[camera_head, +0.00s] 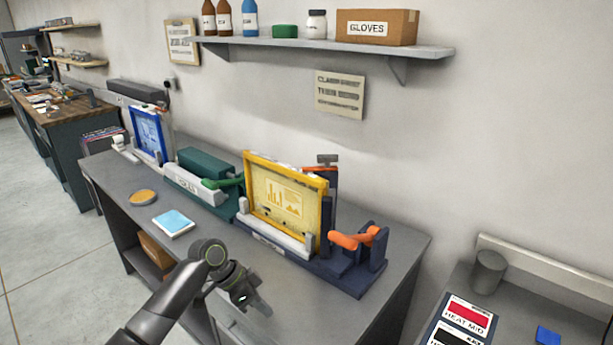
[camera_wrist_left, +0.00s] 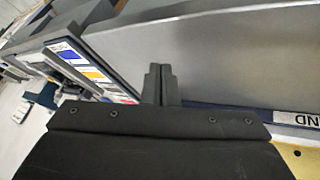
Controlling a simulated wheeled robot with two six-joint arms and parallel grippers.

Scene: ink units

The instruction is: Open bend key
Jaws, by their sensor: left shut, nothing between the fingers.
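The navy unit (camera_head: 345,277) on the grey bench carries a yellow-framed screen (camera_head: 283,198) and a pale front strip. An orange handle (camera_head: 352,240) lies roughly level at its right end. Another orange part (camera_head: 320,168) shows behind the top of the frame. My left gripper (camera_head: 258,303) is over the front of the bench, left of and in front of the orange handle, apart from the unit. Its fingers (camera_wrist_left: 161,86) are together and empty in the left wrist view. A label (camera_wrist_left: 308,121) ending in "ND" shows there at the right. My right gripper is in neither view.
A green unit (camera_head: 207,165) with a green handle and a blue-framed screen (camera_head: 149,135) stand to the left. A blue pad (camera_head: 173,222) and a yellow disc (camera_head: 143,197) lie on the bench (camera_head: 330,306). A lower table (camera_head: 520,308) with heat cards stands at right.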

